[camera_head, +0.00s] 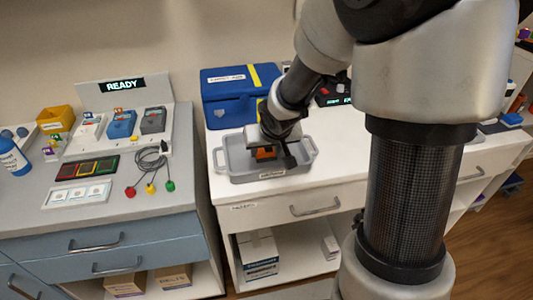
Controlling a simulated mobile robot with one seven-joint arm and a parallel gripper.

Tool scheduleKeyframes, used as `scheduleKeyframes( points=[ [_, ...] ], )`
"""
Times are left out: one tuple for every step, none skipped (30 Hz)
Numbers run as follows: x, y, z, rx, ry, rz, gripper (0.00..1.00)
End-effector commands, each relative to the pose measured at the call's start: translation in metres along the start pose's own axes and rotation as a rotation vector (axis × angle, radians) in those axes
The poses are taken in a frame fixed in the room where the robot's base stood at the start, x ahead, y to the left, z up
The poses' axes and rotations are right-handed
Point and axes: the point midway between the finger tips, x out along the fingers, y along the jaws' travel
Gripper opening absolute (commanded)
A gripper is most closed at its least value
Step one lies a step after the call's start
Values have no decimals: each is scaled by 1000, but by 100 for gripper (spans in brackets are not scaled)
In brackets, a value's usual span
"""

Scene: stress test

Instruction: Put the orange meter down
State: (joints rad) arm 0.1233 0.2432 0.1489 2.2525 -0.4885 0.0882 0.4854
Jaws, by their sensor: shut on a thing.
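My gripper (271,154) points down over a grey tray (240,176) with two side handles on the white counter. It is shut on the orange meter (263,154), of which only a small orange part shows between and below the fingers. The rest of the meter is hidden by my gripper. The meter is within the tray's outline; I cannot tell whether it touches the tray floor.
A blue case (228,103) with a yellow stripe stands behind the tray. The white counter (355,150) is mostly clear right of the tray. On the left grey counter are a READY panel (122,88), several small devices, coloured leads (150,165) and a blue bottle (12,157).

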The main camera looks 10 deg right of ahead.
Motion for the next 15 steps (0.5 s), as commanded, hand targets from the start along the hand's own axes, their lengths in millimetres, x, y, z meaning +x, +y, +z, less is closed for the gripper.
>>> scheduleKeyframes(
  points=[
    [0, 0, -1, -1, 2, 0, 20],
    [-1, 0, -1, 0, 2, 0, 20],
    [-1, 0, -1, 0, 2, 0, 20],
    [-1, 0, -1, 0, 2, 0, 20],
    [-1, 0, -1, 0, 2, 0, 20],
    [-1, 0, -1, 0, 1, 0, 20],
    [0, 0, 0, 0, 1, 0, 20],
    [1, 0, 0, 0, 1, 0, 20],
    [2, 0, 1, 0, 1, 0, 20],
    [3, 0, 2, 0, 1, 0, 20],
    [2, 0, 1, 0, 1, 0, 51],
    [1, 0, 0, 0, 1, 0, 58],
    [1, 0, 0, 0, 1, 0, 63],
    [1, 0, 0, 0, 1, 0, 65],
    [1, 0, 0, 0, 1, 0, 65]
  ],
)
